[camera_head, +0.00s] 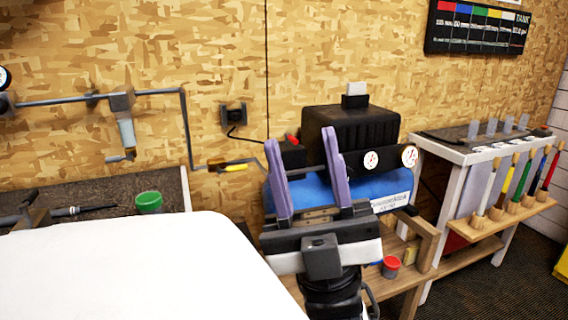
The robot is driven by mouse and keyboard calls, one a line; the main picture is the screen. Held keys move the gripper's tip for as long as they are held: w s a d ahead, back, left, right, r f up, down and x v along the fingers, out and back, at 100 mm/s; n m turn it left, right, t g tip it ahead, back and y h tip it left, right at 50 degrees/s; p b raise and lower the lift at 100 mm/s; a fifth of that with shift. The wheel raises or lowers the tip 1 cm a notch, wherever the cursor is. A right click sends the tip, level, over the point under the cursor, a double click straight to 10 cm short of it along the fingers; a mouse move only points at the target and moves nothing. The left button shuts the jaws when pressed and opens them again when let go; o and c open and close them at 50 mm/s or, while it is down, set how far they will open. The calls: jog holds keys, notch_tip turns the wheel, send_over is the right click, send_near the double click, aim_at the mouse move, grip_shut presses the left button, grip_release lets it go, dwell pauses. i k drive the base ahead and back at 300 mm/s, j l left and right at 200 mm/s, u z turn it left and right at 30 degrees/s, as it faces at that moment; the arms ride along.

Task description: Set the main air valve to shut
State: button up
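A brass valve (216,165) with a yellow lever (236,167) sits on the grey air pipe, low on the wall and left of the compressor (350,128). The lever appears to lie along the pipe, pointing right; the exact angle is hard to tell. I take this to be the main air valve; no label on it is readable. My gripper (300,136) is open, its two purple fingers raised wide apart and empty. It is right of the lever in the picture, in front of the compressor, and hides part of the blue tank (388,187).
A white surface (120,265) fills the lower left. A dark bench (95,195) behind it holds a green cup (148,202). A wooden stand with a red pot (391,266) is under the tank. A cart (470,150) with coloured-handled tools stands right.

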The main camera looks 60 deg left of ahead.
aim_at(232, 168)
jog(key=i+u, duration=0.45)
jog(key=i+l+u, duration=0.1)
jog(key=i+u, duration=0.35)
jog(key=i+j+u, duration=0.1)
jog(key=i+u, duration=0.15)
jog(key=u, duration=0.15)
jog(key=i+u, duration=0.25)
jog(key=u, duration=0.15)
